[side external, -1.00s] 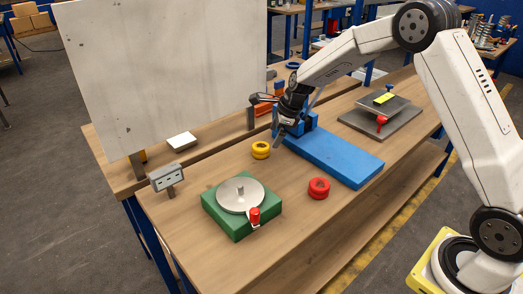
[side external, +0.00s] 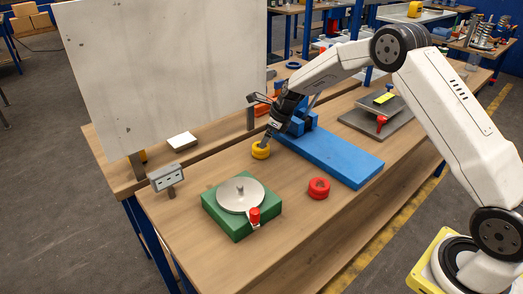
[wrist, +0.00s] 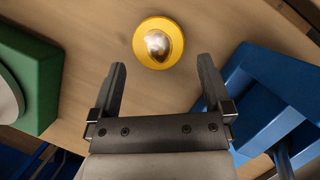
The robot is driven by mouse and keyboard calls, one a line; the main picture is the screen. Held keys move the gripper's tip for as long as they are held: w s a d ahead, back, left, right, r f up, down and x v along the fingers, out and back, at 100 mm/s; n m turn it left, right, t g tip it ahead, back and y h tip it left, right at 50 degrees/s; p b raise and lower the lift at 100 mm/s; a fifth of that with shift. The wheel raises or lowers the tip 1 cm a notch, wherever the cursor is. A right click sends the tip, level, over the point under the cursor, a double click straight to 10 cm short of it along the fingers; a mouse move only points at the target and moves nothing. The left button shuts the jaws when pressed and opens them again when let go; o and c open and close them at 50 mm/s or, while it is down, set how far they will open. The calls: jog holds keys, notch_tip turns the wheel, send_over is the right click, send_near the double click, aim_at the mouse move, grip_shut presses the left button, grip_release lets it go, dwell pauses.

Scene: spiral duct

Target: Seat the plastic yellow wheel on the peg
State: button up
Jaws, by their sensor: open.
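The yellow wheel (side external: 260,151) lies flat on the wooden bench. In the wrist view the yellow wheel (wrist: 158,43) is just beyond the fingertips, roughly centred between them. My gripper (side external: 268,140) is above and close beside the wheel, tilted down toward it. In the wrist view my gripper (wrist: 162,68) is open, with nothing between its fingers. The peg (side external: 240,188) stands upright at the middle of a round grey metal disc (side external: 232,199) on a green base (side external: 230,229). The peg is bare.
A red wheel (side external: 318,188) lies right of the green base. A blue block fixture (side external: 340,163) is right of my gripper. A red knob (side external: 254,215) sticks up at the disc's edge. A small grey display (side external: 166,177) stands at left. Bench between wheel and base is clear.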

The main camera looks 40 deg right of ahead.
aim_at(261, 150)
jog(key=shift+x, duration=2.65)
jog(key=c, duration=1.2)
jog(key=shift+o, duration=0.2)
jog(key=shift+r, duration=0.1)
